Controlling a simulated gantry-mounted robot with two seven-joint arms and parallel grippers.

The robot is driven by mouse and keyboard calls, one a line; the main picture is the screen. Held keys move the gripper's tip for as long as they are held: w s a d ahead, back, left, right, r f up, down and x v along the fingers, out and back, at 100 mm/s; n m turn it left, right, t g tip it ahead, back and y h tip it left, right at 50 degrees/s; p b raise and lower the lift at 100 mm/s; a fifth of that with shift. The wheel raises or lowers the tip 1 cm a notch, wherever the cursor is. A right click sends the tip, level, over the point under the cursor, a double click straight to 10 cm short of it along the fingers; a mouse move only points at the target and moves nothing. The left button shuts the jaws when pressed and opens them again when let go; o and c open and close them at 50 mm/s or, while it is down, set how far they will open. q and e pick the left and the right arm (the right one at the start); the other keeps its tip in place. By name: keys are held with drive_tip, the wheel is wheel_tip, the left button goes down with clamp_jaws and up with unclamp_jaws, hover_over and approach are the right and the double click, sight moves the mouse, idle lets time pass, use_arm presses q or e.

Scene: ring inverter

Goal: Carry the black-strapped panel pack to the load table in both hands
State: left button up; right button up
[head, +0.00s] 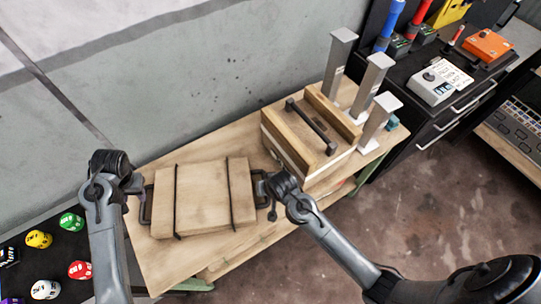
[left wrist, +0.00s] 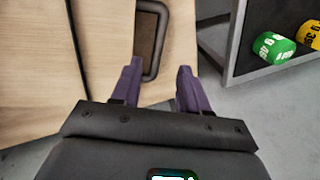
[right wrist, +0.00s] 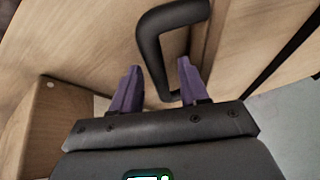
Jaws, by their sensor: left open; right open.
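The panel pack (head: 205,197) is a flat wooden stack with two black straps and a dark handle at each end. It lies on the wooden table (head: 150,262).
A wooden box (head: 310,135) with a dark top handle stands close to the pack's right. Several grey posts (head: 372,80) stand behind it. A black bench (head: 450,85) with tools is at the upper right. Colored round weights (head: 72,222) lie at the lower left.

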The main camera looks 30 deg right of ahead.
drive_tip(key=shift+r, duration=0.1)
drive_tip(key=shift+s+r, duration=0.15)
drive_tip(key=shift+r, duration=0.1)
use_arm(q)
drive_tip(key=shift+v, duration=0.95)
use_arm(e)
drive_tip(key=v, duration=1.1)
drive_tip(key=shift+s+r, duration=0.15)
